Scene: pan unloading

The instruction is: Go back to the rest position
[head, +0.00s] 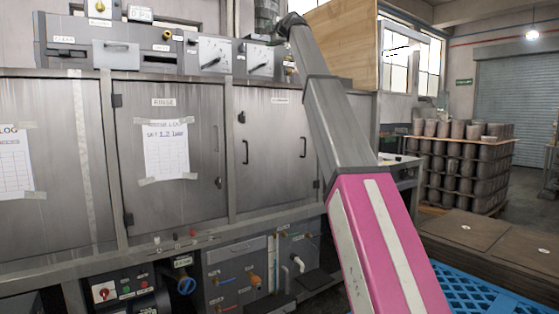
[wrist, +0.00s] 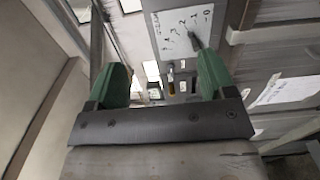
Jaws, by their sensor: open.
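My gripper (wrist: 163,88) shows in the wrist view with its two green fingers spread wide apart. Nothing is between the fingers except the view of a dial panel beyond. In the head view my arm, with a pink section and grey links, rises from the lower right to the upper middle. Its far end is close to the top of the metal machine (head: 178,215), and the gripper itself cannot be made out there. No pan is seen in the gripper.
The machine's front has a "RINSE" door with a paper log (head: 166,151) and a row of dials above. A wooden panel (head: 342,45) stands behind the arm. Open floor lies beyond.

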